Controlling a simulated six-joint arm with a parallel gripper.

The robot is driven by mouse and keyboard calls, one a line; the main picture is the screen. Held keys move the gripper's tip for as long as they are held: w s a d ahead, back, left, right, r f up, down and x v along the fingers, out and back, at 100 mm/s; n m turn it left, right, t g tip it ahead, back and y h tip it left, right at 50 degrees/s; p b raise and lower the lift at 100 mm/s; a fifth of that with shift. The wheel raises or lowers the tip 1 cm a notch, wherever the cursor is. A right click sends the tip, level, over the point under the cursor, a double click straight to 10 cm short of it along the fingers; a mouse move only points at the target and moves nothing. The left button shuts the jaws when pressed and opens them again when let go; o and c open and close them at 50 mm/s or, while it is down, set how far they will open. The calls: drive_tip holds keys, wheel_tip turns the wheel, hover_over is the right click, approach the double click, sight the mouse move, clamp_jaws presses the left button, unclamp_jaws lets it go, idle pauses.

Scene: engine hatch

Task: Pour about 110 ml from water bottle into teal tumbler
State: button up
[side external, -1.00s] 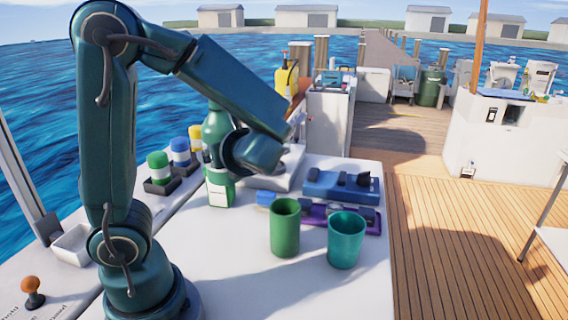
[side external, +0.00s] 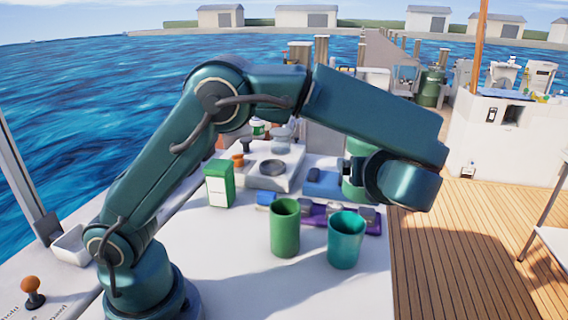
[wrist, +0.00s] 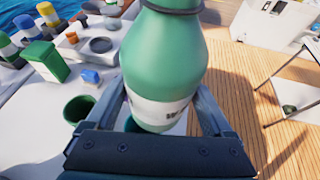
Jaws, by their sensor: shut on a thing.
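My gripper (wrist: 160,98) is shut on the green water bottle (wrist: 168,55), which has a white label and looks roughly upright. In the side view the bottle (side external: 353,188) is partly hidden behind my wrist, above and behind the teal tumbler. The teal tumbler (side external: 346,242) stands upright on the white counter, in front of and below the bottle. In the wrist view the bottle and my gripper hide most of it. I cannot see the water level in either.
A green cup (side external: 285,230) stands just left of the tumbler. A green carton (side external: 219,184) stands further left. The counter in front of the cups is clear.

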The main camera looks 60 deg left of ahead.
drive_tip(key=w+d+m+t+h, duration=0.2)
drive_tip(key=w+d, duration=0.1)
drive_tip(key=d, duration=0.6)
wheel_tip(320, 180, down, 14)
drive_tip(key=shift+s+a+r, duration=0.1)
drive_tip(key=shift+a, duration=0.05)
idle(0.4)
